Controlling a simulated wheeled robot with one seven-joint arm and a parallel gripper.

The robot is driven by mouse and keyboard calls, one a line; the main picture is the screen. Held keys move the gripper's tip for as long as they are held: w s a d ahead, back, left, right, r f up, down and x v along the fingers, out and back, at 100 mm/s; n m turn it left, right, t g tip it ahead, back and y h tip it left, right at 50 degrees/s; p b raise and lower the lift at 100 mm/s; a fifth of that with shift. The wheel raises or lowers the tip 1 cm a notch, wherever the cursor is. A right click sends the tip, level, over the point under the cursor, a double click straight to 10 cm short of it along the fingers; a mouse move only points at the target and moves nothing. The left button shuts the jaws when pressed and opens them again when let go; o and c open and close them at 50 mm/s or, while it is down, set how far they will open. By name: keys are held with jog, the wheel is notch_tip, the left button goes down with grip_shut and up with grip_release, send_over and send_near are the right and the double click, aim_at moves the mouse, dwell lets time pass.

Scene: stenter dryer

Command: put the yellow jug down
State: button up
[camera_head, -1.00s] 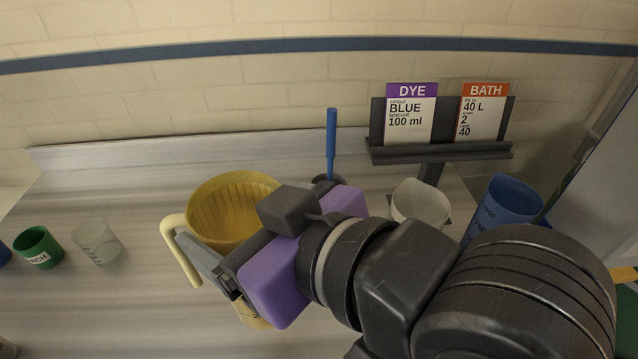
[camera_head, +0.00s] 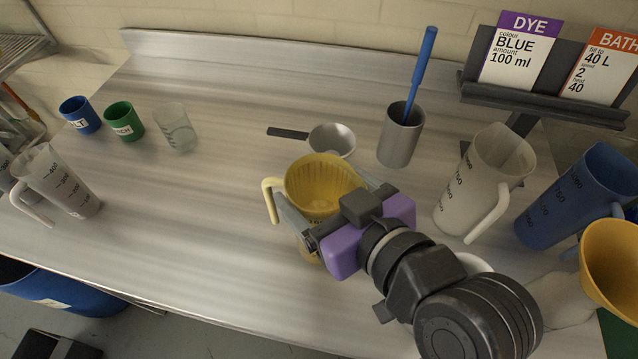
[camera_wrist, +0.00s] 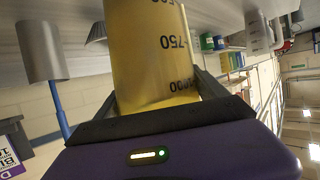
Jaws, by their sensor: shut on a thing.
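The yellow jug (camera_head: 326,184) is in the middle of the head view, upright or nearly so, with its pale yellow handle to the left. My gripper (camera_head: 335,212) is shut on its body from the right and front. In the wrist view the jug (camera_wrist: 150,50) sits between the two fingers, with volume marks showing. The bench top (camera_head: 190,210) lies below it. My gripper hides part of the jug's lower body, and I cannot tell whether its base touches the bench.
A metal scoop (camera_head: 332,140) lies just behind the jug. A grey pot (camera_head: 401,135) holds a blue stick. A clear jug (camera_head: 484,180) and a blue jug (camera_head: 572,200) stand to the right. Small cups (camera_head: 124,122) stand back left. The bench left of the jug is clear.

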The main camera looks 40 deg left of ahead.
jog(key=shift+f, duration=0.1)
jog(key=o, duration=2)
jog(key=p+v, duration=0.3)
jog(key=v, duration=0.9)
jog(key=shift+p, duration=0.3)
jog(key=shift+s, duration=0.1)
